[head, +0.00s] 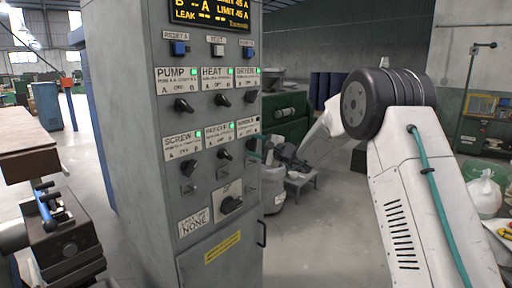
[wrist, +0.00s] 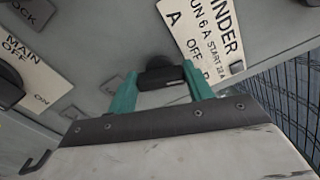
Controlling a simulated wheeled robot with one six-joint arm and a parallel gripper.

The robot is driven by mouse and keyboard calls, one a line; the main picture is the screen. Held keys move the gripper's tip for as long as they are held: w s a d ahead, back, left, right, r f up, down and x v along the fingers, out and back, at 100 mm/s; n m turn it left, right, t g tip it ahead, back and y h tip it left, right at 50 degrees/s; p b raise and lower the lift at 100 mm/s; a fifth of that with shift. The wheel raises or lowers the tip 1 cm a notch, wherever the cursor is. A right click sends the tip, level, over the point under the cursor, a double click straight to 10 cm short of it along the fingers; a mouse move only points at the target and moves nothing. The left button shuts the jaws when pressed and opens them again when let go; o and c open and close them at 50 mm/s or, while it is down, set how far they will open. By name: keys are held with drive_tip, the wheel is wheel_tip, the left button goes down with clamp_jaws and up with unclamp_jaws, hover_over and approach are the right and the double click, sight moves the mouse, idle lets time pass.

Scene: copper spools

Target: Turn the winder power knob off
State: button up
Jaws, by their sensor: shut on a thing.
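The winder power knob (wrist: 163,78) is black and sits on the grey panel beside the cream WINDER label (wrist: 205,40), marked A and OFF. My gripper (wrist: 160,80) has its teal fingers on both sides of this knob and is shut on it. The fingers partly cover the knob, and I cannot tell exactly which mark it points to. In the head view my gripper (head: 261,151) reaches the panel's right edge from the right, below the WINDER label (head: 245,129).
The grey cabinet (head: 220,260) carries several other black knobs, including SCREW (head: 187,153), DRYER (head: 250,96) and a larger one (head: 230,204) low down. The wrist view shows a MAIN OFF/ON label (wrist: 28,68). A bench (head: 25,150) stands left.

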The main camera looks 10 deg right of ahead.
drive_tip(key=shift+f+n, duration=0.1)
drive_tip(key=shift+n, duration=1.6)
drive_tip(key=o, duration=1)
drive_tip(key=shift+s+d, duration=0.1)
drive_tip(key=v, duration=0.7)
drive_tip(key=shift+s+d, duration=0.15)
drive_tip(key=shift+s, duration=0.1)
